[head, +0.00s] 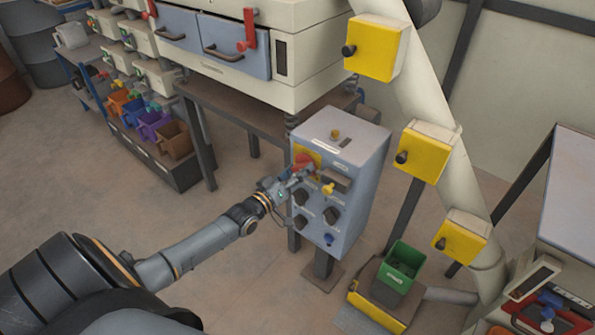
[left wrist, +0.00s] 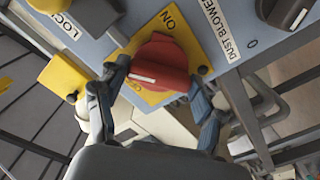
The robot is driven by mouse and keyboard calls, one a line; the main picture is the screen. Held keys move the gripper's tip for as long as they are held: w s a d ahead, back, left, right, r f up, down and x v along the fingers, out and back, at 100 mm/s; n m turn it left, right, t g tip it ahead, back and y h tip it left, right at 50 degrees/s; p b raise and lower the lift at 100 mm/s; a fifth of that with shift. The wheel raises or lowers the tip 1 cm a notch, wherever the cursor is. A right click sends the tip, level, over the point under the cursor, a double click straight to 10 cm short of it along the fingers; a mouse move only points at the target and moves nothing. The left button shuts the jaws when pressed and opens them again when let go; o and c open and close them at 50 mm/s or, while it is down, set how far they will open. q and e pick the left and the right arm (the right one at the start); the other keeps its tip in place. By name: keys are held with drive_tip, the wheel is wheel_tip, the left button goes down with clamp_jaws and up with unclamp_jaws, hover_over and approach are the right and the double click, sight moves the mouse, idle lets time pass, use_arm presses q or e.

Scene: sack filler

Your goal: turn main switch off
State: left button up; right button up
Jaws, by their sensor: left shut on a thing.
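The main switch is a red rotary knob (head: 304,161) on a yellow plate, on the front of a grey-blue control box (head: 350,148). In the left wrist view the red knob (left wrist: 160,62) fills the middle, with a white mark on its face. Its yellow plate (left wrist: 178,22) reads ON at the top; a second label lower left is partly covered and hard to read. My left gripper (head: 298,172) is at the box front. In the left wrist view its fingers (left wrist: 157,90) are on either side of the knob, shut on it. My right gripper is not in view.
Black knobs (head: 332,215) and a yellow part (head: 328,189) sit close to the switch on the box. A DUST BLOWER label (left wrist: 215,28) is beside the plate. A green bin (head: 402,266) stands low at right. Open floor (head: 120,210) lies to the left.

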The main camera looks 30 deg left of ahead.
use_arm(q)
drive_tip(key=n+b, duration=0.1)
drive_tip(key=n, duration=0.4)
drive_tip(key=shift+n, duration=0.3)
drive_tip(key=n+b, duration=0.2)
drive_tip(key=n, duration=0.3)
drive_tip(key=shift+n, duration=0.3)
drive_tip(key=o, duration=1.2)
drive_tip(key=shift+c, duration=0.2)
drive_tip(key=s+a, duration=0.1)
drive_tip(key=s, duration=1.1)
